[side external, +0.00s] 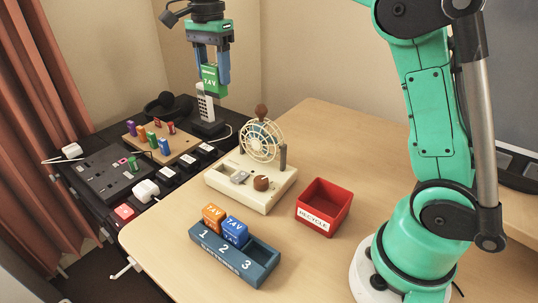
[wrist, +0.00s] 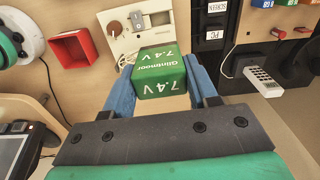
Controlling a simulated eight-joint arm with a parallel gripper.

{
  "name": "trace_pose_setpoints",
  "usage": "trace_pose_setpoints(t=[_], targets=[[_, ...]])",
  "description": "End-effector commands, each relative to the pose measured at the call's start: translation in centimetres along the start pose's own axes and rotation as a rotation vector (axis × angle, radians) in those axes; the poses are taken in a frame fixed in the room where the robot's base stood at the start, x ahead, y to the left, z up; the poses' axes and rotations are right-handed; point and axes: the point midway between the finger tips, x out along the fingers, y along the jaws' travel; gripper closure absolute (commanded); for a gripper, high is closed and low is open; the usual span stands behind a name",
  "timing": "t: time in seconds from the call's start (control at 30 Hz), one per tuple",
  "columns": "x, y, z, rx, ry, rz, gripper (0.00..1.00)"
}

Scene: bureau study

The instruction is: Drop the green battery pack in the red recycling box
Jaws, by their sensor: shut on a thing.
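The green battery pack (side external: 210,81), marked 7.4 V, is held up in the air between the blue fingers of my gripper (side external: 210,70). In the wrist view the green battery pack (wrist: 161,75) sits between both fingers of my gripper (wrist: 160,90). The red recycling box (side external: 323,206), labelled RECYCLE, stands on the wooden desk to the right of and below my gripper. It looks empty. In the wrist view the red box (wrist: 75,48) lies at the upper left, apart from the pack.
A cream fan device (side external: 252,180) stands on the desk left of the box. A blue numbered battery holder (side external: 232,252) with an orange and a blue pack is in front. A dark side table (side external: 95,180) holds a phone, pegs and plugs. Desk behind the box is clear.

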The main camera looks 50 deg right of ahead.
Motion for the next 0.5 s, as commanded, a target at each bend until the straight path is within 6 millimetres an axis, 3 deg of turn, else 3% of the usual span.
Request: trace_pose_setpoints(t=[0.37, 0.5], targets=[[-0.07, 0.03, -0.02, 0.000, 0.000, 0.000, 0.90], [-0.07, 0.86, -0.57, 0.002, 0.000, 0.000, 0.90]])
